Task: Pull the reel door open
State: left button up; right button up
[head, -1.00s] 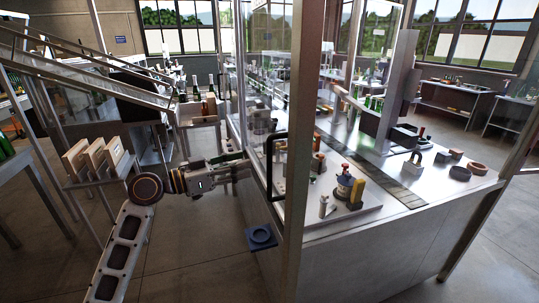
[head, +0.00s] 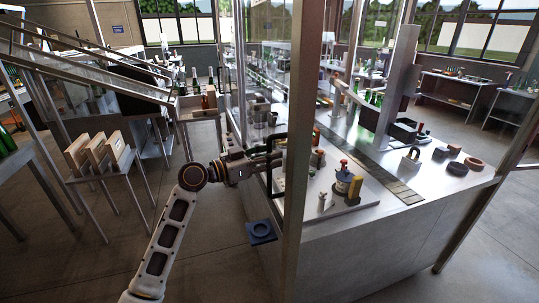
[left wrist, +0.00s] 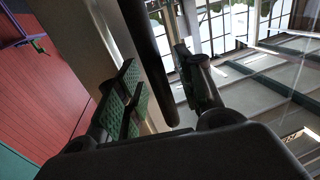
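The reel door is a clear glass panel (head: 262,60) in a metal frame on the near side of the machine. Its black bar handle (head: 271,188) stands upright at the near edge. My left gripper (head: 270,160) is at the middle of that handle, coming from the left. In the left wrist view the black handle bar (left wrist: 148,50) runs between the two fingers of my left gripper (left wrist: 165,90). The fingers are apart, with green pads on the left one. The bar is nearer the left finger, and a gap shows on the right. My right gripper is out of view.
A metal post (head: 294,120) stands just right of the handle. A small blue tray (head: 261,232) juts out below it. The machine table (head: 400,215) carries several tools and parts. A rack with wooden boxes (head: 97,150) stands at left. The floor left of the door is clear.

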pick_arm(q)
grip_shut()
dwell(0.3)
jog(key=shift+w, duration=0.2)
